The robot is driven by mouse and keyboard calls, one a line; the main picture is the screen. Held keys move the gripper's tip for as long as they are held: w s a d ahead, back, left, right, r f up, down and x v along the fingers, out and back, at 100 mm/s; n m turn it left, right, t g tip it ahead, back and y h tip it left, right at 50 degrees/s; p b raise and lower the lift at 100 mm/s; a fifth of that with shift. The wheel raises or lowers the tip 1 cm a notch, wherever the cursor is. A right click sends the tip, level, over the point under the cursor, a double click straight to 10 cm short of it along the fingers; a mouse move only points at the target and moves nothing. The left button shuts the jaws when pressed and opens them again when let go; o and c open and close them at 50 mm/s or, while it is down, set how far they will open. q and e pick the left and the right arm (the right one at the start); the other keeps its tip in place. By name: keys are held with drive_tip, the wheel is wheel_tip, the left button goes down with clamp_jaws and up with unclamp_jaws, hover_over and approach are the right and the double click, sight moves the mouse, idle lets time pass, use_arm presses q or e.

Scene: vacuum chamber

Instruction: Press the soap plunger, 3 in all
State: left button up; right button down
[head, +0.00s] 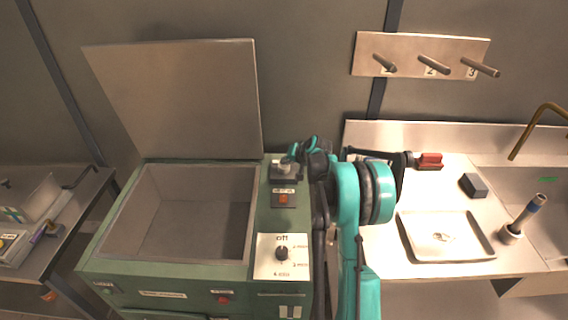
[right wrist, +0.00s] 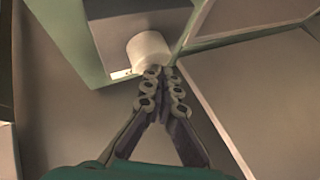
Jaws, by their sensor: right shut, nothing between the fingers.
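A short pale cylinder (right wrist: 150,52) stands out from a dark block in the right wrist view. In the head view it appears to be the small grey knob (head: 285,168) on the dark block at the back right of the green machine. No label marks it as the soap plunger. My right gripper (head: 293,154) is over that block, partly hidden by its own arm. In the right wrist view its fingertips (right wrist: 164,74) are together and empty, right by the cylinder's end; I cannot tell whether they touch it. My left gripper is out of view.
The green machine (head: 170,276) has an open basin and raised lid (head: 178,95). A red button (head: 283,199) and a dial (head: 282,254) are in front of the block. At right are a tray (head: 410,250), a dark block (head: 474,185), an upright handled tool (head: 522,218) and a sink.

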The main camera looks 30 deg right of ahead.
drive_tip(key=shift+r+p, duration=0.9)
drive_tip(key=shift+r, duration=0.5)
drive_tip(key=shift+r+p, duration=1.6)
drive_tip(key=shift+r, duration=0.95)
wheel_tip(320, 180, up, 4)
drive_tip(key=p, duration=0.8)
drive_tip(key=shift+f, duration=0.15)
drive_tip(key=shift+f, duration=0.15)
drive_tip(key=b, duration=0.6)
hover_over(285, 166)
drive_tip(key=shift+d+f, duration=0.1)
drive_tip(key=shift+f, duration=4.15)
